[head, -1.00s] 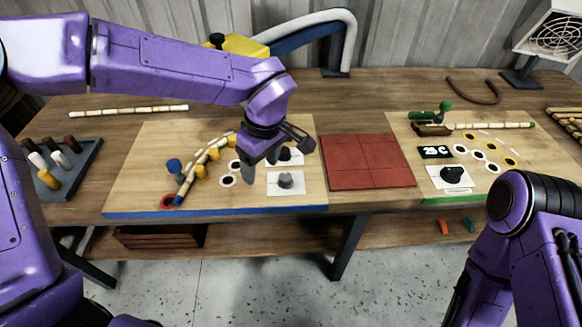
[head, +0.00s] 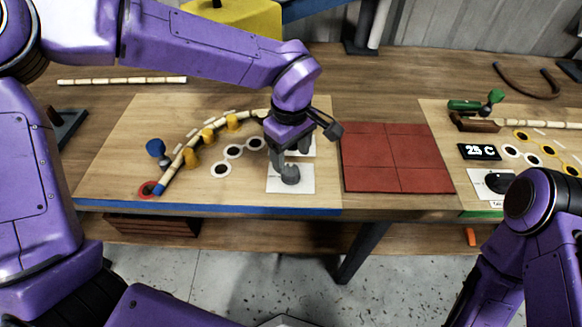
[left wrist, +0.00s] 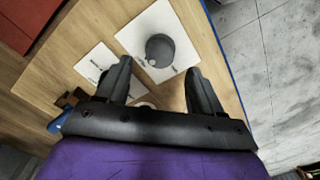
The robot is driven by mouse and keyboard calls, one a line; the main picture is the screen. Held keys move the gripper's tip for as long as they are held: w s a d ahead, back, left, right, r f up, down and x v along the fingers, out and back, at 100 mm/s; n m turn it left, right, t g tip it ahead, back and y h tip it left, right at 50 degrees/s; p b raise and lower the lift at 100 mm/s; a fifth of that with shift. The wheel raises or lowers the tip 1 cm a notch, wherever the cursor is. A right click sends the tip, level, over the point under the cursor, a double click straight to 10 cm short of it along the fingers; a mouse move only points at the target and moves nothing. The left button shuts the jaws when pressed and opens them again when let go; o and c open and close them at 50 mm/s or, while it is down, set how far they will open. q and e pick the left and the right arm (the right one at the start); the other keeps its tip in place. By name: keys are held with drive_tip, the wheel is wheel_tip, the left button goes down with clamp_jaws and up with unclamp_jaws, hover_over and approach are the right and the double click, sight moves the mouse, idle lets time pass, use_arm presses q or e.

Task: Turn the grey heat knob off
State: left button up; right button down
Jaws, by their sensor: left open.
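The grey heat knob (head: 290,174) sits on a white card (head: 292,188) near the front right of the left wooden board. It also shows in the left wrist view (left wrist: 160,50), beyond and between the fingertips. My left gripper (head: 287,158) is open and hangs just above and behind the knob in the head view. In the left wrist view its two fingers (left wrist: 160,78) stand apart, and no contact with the knob can be made out. A second white card (left wrist: 97,66) lies beside it, partly hidden by a finger. My right gripper is out of view.
A bent rattan strip (head: 190,143) with yellow pegs (head: 192,158) lies left of the gripper. A red tiled mat (head: 397,158) lies to the right. Farther right is a second board with a display (head: 479,152) reading 25 C and a black knob (head: 498,182).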

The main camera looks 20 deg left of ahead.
sight(291, 170)
use_arm(q)
wheel_tip(291, 170, down, 6)
drive_tip(key=shift+r, duration=0.25)
drive_tip(key=c, duration=1.1)
